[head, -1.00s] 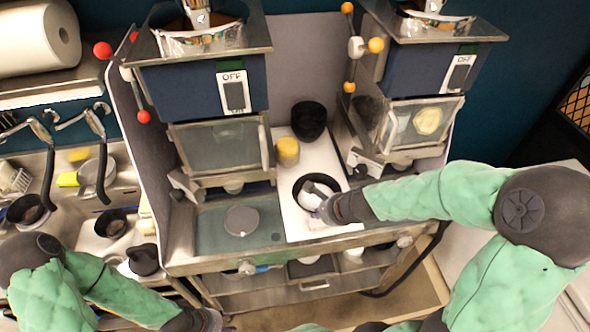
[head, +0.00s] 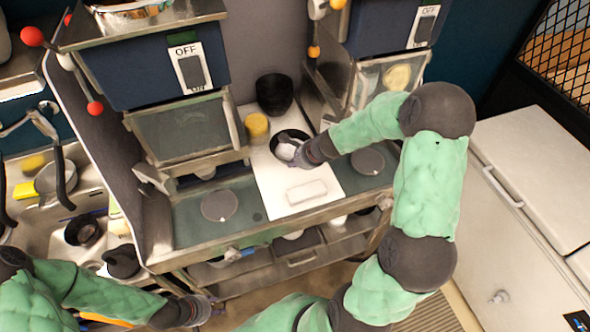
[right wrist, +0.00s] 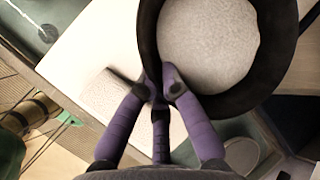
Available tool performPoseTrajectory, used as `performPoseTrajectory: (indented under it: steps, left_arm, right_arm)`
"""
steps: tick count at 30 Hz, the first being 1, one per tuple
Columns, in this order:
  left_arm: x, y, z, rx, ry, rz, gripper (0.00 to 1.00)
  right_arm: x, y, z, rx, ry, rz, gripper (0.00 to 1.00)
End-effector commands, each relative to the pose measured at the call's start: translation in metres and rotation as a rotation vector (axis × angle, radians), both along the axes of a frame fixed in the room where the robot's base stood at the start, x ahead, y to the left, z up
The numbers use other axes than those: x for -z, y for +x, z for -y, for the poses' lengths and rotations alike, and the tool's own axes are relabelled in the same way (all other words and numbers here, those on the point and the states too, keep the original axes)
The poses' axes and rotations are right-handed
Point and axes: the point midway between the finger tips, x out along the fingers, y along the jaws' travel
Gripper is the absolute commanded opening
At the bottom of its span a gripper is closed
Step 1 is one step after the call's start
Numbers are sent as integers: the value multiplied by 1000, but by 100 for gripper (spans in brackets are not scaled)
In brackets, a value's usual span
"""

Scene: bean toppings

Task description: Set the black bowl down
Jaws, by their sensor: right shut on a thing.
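The black bowl (head: 276,136) is over the back part of a white board, close to the yellow container, with something whitish inside. In the right wrist view its dark rim (right wrist: 281,85) fills the upper right, and the pale contents show inside. My right gripper (head: 304,156) is shut on the bowl's near wall; its purple fingers (right wrist: 160,88) meet at the rim. I cannot tell whether the bowl touches the board. My left gripper (head: 206,309) is low in the head view, in front of the station, apart from the bowl; its fingers are unclear.
The white board (head: 268,188) holds a white block (head: 307,191) near its front. A yellow container (head: 257,127) and a dark bowl or stack (head: 274,93) stand at the back. A round dark disc (head: 219,205) lies left. A low shelf (head: 300,258) is below.

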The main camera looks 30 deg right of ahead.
Motion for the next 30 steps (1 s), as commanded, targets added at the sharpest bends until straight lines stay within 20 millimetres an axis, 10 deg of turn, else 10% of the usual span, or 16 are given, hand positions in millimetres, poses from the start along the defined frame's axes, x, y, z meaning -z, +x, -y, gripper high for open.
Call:
performPoseTrajectory:
  steps: [15, 28, 30]
  left_arm:
    - [23, 0, 0, 0, 0, 1, 40]
    - [26, 1, 0, 0, 0, 1, 40]
    - [25, 0, 0, 0, 0, 1, 40]
  right_arm:
    - [48, 13, 10, 1, -1, 2, 0]
    - [51, 13, 10, 0, -1, 2, 0]
    - [51, 13, 9, 0, 0, 1, 23]
